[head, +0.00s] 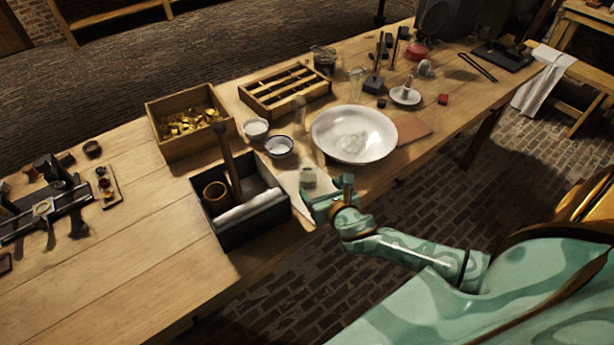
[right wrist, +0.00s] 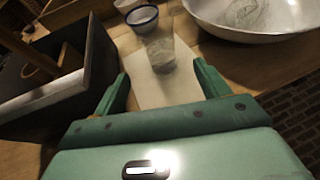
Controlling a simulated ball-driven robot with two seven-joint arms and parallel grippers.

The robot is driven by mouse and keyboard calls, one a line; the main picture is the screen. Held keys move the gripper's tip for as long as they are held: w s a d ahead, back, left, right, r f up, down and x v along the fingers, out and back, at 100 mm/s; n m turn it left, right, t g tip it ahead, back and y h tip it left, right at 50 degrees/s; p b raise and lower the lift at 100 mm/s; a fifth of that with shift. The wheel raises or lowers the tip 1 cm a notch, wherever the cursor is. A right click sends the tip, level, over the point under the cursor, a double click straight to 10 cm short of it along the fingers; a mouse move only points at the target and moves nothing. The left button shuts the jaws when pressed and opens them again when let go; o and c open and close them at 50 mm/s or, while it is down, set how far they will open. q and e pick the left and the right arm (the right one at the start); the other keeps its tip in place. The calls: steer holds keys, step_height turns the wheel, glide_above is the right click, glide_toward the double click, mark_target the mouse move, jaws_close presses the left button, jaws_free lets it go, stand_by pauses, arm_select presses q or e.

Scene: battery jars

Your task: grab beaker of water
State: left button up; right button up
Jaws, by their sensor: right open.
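A clear glass beaker (head: 308,178) stands upright on a white sheet (head: 292,183) near the table's front edge. In the right wrist view the beaker (right wrist: 160,52) shows just ahead of my fingers, roughly centred between them. Its lower part looks greyish; the water level is hard to make out. My right gripper (head: 327,190) is open and empty, low over the front edge, with its fingers pointing at the beaker. In the right wrist view the fingers of my right gripper (right wrist: 160,78) are spread wide, apart from the glass. My left gripper is not in view.
A dark open box (head: 243,237) with a wooden cup and rod stands left of the beaker. A wide white bowl (head: 327,122) is behind right. Small bowls (head: 279,146) stand behind the beaker. A wooden box of brass pieces (head: 155,120) is farther back. The front-left table top is clear.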

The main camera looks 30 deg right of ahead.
mark_target(312, 179)
steer(key=b+x, duration=0.1)
steer(key=x, duration=0.4)
steer(key=shift+s+a+f, duration=0.1)
steer(key=shift+w, duration=0.2)
steer(key=b+x, duration=0.2)
steer(key=x, duration=0.2)
steer(key=shift+w+d+f, duration=0.2)
steer(key=shift+w, duration=0.35)
steer(key=shift+r, duration=0.1)
steer(key=c, duration=1.2)
